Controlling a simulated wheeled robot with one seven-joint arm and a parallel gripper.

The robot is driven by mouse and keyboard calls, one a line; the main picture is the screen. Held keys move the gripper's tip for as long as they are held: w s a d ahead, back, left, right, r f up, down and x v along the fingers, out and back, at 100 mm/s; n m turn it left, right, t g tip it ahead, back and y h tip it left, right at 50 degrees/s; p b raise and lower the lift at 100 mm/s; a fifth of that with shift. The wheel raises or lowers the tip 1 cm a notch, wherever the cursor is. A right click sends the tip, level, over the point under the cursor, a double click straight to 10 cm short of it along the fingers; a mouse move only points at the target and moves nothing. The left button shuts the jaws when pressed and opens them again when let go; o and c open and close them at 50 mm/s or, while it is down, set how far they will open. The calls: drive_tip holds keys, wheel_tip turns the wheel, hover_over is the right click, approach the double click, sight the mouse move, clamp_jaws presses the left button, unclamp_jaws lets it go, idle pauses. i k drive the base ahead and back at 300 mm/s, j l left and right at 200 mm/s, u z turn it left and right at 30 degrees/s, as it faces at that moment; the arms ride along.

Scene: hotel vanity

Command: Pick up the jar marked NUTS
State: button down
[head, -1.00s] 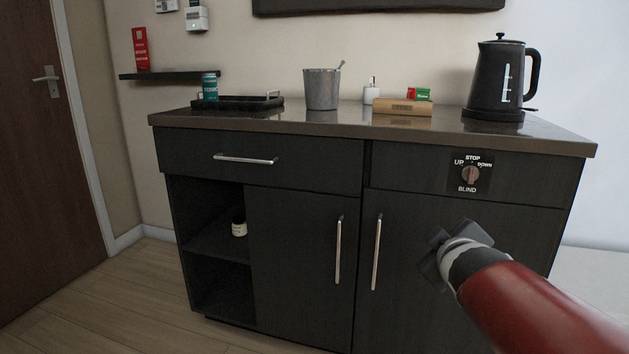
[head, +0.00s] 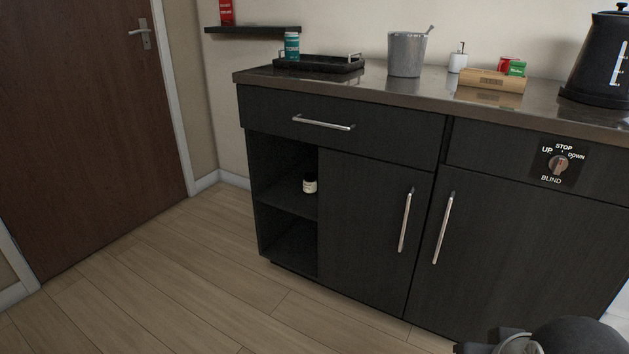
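A small jar (head: 310,184) with a dark lid and a pale label stands on the middle shelf of the open cubby at the cabinet's left. Its label is too small to read, so I cannot tell whether it says NUTS. A teal container (head: 292,45) with a white lid stands by the black tray on the counter; its lettering is unreadable too. My gripper (head: 490,345) is at the bottom right, low in front of the cabinet and far from the jar. It is partly cut off by the frame edge, and its fingers do not show clearly.
The dark cabinet (head: 365,220) has a drawer and two shut doors with bar handles. On its counter are a tray (head: 330,66), a grey bucket (head: 406,54), a wooden box (head: 491,81) and a kettle (head: 598,60). The wooden floor (head: 170,270) at left is clear.

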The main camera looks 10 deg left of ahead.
sight(309, 182)
drive_tip(key=i+j, duration=0.1)
drive_tip(key=j, duration=0.3)
drive_tip(key=i+j, duration=0.1)
drive_tip(key=j, duration=0.75)
drive_tip(key=i+j, duration=0.15)
drive_tip(key=j, duration=0.25)
drive_tip(key=i+j, duration=0.15)
drive_tip(key=j, duration=0.2)
drive_tip(key=i+j, duration=0.1)
drive_tip(key=j, duration=0.3)
drive_tip(key=i+j, duration=0.15)
drive_tip(key=j, duration=0.2)
drive_tip(key=i+j, duration=0.1)
drive_tip(key=j, duration=0.25)
drive_tip(key=i+j, duration=0.15)
drive_tip(key=j, duration=0.25)
drive_tip(key=i+l, duration=0.15)
drive_tip(key=i+z, duration=0.05)
drive_tip(key=i, duration=0.05)
